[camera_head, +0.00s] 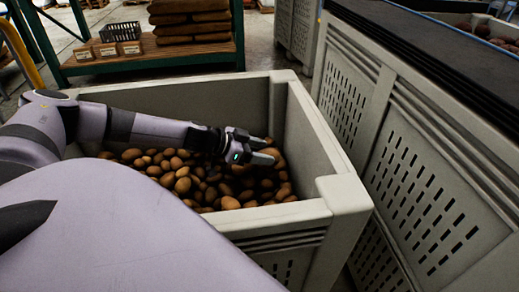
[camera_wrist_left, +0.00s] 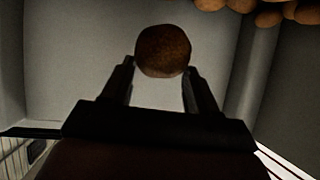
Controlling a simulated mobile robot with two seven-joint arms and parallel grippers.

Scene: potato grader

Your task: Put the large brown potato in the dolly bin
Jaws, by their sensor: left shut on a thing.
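My left gripper (camera_head: 266,149) reaches over the inside of a large pale grey bin (camera_head: 345,193). It is shut on a brown, roundish potato (camera_wrist_left: 163,51), which sits between the two fingertips in the left wrist view. The left gripper also shows there (camera_wrist_left: 160,82), with the bin's plain inner wall behind the potato. The bin holds a layer of many brown potatoes (camera_head: 183,185) well below its rim. Whether a dolly is under the bin is hidden. My right gripper is not in view.
Tall grey slatted bins (camera_head: 420,150) stand close on the right, with a dark belt-like surface (camera_head: 430,40) above. A green-framed rack (camera_head: 150,62) with brown sacks (camera_head: 190,18) and small boxes stands behind. A yellow rail (camera_head: 20,45) curves at far left.

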